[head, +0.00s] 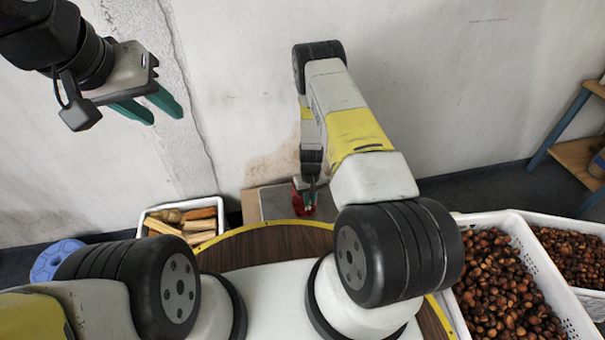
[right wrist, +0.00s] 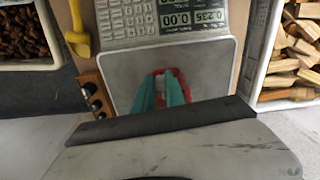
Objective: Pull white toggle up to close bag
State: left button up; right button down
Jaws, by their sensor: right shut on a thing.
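The red bag (right wrist: 181,77) stands on the metal plate of the scale (right wrist: 205,62) in the right wrist view. It also shows small in the head view (head: 304,203). My right gripper (right wrist: 160,90) reaches down over the bag, its teal fingers shut on a small whitish piece that looks like the white toggle (right wrist: 160,82). The fingers hide much of the bag, so its mouth and cord cannot be made out. My left gripper (head: 165,109) hangs at the upper left of the head view, away from the bag, its green fingers apart and empty.
Crates of chestnuts (head: 455,225) stand at the right, and a white crate of wood pieces (head: 219,206) stands left of the scale. A yellow scoop (right wrist: 77,38) and a wooden block with holes (right wrist: 92,97) lie beside the scale. The wall (head: 235,90) rises behind.

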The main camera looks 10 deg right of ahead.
aim_at(310, 201)
dwell(0.5)
notch_tip(310, 201, up, 5)
jog(key=shift+f, duration=0.1)
jog(key=c, duration=1.3)
grip_release()
notch_tip(310, 201, up, 8)
jog(key=shift+f, duration=0.1)
